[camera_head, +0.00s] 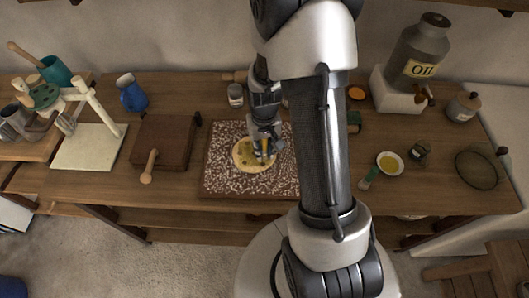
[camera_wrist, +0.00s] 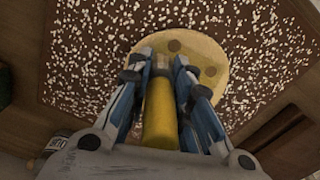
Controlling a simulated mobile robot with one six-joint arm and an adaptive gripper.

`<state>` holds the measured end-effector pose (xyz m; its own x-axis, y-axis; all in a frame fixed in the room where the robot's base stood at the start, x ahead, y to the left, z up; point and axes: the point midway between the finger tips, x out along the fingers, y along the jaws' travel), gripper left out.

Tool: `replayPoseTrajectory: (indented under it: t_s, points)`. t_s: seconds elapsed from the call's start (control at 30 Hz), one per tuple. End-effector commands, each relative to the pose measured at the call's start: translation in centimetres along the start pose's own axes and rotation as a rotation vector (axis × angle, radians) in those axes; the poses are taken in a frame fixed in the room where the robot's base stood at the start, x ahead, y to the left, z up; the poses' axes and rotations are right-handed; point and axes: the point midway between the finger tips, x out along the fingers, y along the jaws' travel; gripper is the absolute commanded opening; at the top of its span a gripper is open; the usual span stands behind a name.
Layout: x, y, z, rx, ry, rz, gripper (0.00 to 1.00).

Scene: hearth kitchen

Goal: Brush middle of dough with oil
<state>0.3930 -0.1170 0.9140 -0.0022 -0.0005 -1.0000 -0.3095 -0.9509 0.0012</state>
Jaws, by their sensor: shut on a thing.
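The round, pale yellow dough (camera_head: 243,157) with brown spots lies on a speckled board (camera_head: 222,183) in the middle of the table. It also shows in the wrist view (camera_wrist: 205,55), just beyond my fingers. My gripper (camera_head: 264,143) is over the dough, pointing down, shut on a yellow cylindrical handle (camera_wrist: 160,118), which I take to be the brush. A small white bowl of yellow oil (camera_head: 389,163) stands to the right of my arm.
A green-handled tool (camera_head: 369,178) lies beside the bowl. A grey oil jug (camera_head: 418,52) stands on a white block at the back right. A wooden block with a rolling-pin-like handle (camera_head: 163,140) is left of the board. A blue jug (camera_head: 132,93) stands behind it.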

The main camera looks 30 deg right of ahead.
Motion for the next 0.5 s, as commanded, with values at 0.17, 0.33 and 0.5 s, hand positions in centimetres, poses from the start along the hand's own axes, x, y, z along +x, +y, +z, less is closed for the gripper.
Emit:
replayPoseTrajectory:
  t_s: [0.17,0.33,0.5]
  points:
    - [0.0,0.2,-1.4,0.0,0.001,0.0,0.0]
    - [0.0,0.3,-1.9,0.0,0.002,0.0,0.0]
    - [0.1,0.5,-3.2,0.0,0.003,0.0,0.0]
